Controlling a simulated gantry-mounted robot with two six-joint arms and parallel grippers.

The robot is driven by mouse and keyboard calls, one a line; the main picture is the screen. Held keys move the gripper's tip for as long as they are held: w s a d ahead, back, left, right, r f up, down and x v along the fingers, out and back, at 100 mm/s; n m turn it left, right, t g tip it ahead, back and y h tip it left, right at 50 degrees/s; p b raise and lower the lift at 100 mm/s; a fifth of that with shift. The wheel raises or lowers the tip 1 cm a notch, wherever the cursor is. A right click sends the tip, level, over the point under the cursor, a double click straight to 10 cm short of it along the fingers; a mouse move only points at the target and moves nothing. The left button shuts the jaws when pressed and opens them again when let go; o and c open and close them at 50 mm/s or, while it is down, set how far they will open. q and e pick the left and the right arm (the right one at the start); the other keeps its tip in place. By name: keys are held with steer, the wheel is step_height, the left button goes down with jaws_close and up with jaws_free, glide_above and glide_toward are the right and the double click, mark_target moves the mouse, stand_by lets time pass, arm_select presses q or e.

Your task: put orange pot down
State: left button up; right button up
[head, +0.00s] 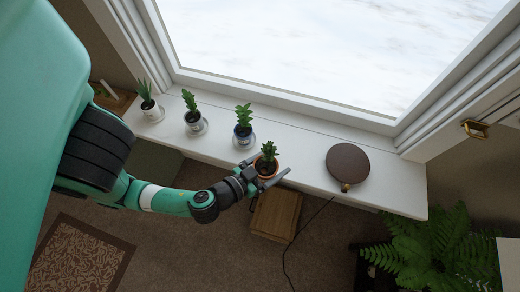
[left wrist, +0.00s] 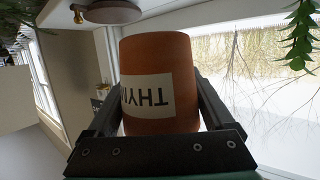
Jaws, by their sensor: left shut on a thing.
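The orange pot (head: 266,168) holds a small green plant (head: 268,151). It is at the front edge of the white window sill (head: 310,172) in the head view; I cannot tell whether it touches the sill. My left gripper (head: 272,174) is shut around the pot, one finger on each side. In the left wrist view the orange pot (left wrist: 157,55) fills the middle between the fingers, and its pale label with "THY" reads upside down. Its base is hard to see in the head view. My right gripper is not in view.
A round brown object (head: 348,163) stands on the sill to the right. Bare sill lies between it and the orange pot.

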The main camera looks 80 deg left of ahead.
arm_select(q)
steer(key=shift+w+d+f, duration=0.1)
steer(key=shift+f, duration=0.2)
steer(key=a+f+b, duration=0.1)
steer(key=b, duration=0.2)
steer(key=shift+w+a+f+b, duration=0.35)
steer(key=shift+w+f, duration=0.05)
steer(key=w+a+f, duration=0.1)
steer(key=a+f, duration=0.1)
steer(key=a, duration=0.1)
steer(key=w+a+f, duration=0.2)
steer(key=a, duration=0.1)
steer(key=w+a+f, duration=0.2)
steer(key=a+f, duration=0.1)
steer(key=a, duration=0.1)
steer(key=shift+w+a, duration=0.1)
steer(key=shift+w+a+f+b, duration=0.15)
steer(key=shift+f+b, duration=0.4)
steer(key=shift+f, duration=0.45)
steer(key=shift+a+f+b, duration=0.15)
steer(key=shift+f+b, duration=0.4)
steer(key=shift+f, duration=0.45)
steer(key=shift+f, duration=0.1)
